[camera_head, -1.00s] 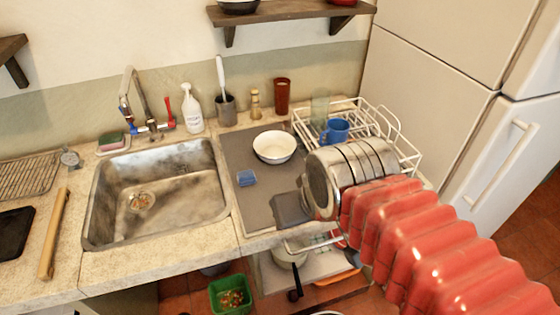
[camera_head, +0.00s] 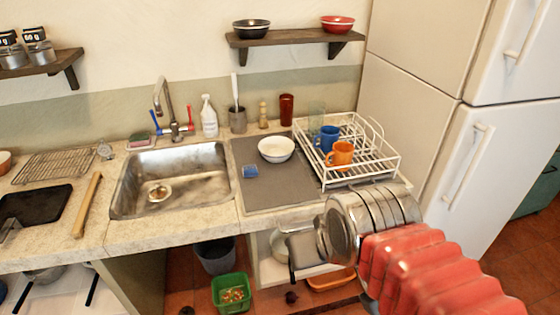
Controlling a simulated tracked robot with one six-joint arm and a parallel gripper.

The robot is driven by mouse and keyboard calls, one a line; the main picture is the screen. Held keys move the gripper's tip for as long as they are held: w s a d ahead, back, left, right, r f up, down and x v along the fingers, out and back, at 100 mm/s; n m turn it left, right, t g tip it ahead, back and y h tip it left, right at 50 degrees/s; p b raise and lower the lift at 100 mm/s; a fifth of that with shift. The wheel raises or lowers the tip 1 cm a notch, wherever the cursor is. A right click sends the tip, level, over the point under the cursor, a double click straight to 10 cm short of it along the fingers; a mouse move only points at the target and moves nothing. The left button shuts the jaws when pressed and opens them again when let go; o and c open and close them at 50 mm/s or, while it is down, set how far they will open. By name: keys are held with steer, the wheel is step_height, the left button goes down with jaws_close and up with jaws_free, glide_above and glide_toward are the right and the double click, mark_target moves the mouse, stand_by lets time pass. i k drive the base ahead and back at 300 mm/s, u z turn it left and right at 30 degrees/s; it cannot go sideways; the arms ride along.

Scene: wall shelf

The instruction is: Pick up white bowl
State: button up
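The white bowl (camera_head: 276,149) stands upright on the grey mat (camera_head: 262,185) on the counter, right of the sink. It looks empty. My gripper (camera_head: 294,262) is in front of the counter's front edge, below and toward me from the bowl, well apart from it. It appears as a dark block at the end of my red arm and silver wrist. Its fingers cannot be made out, so I cannot tell whether it is open or shut.
The sink (camera_head: 171,180) is left. A shelf (camera_head: 295,38) hangs above.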

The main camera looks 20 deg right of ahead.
mark_target(274, 149)
steer(key=u, duration=1.95)
steer(key=i, duration=0.75)
steer(key=z, duration=0.9)
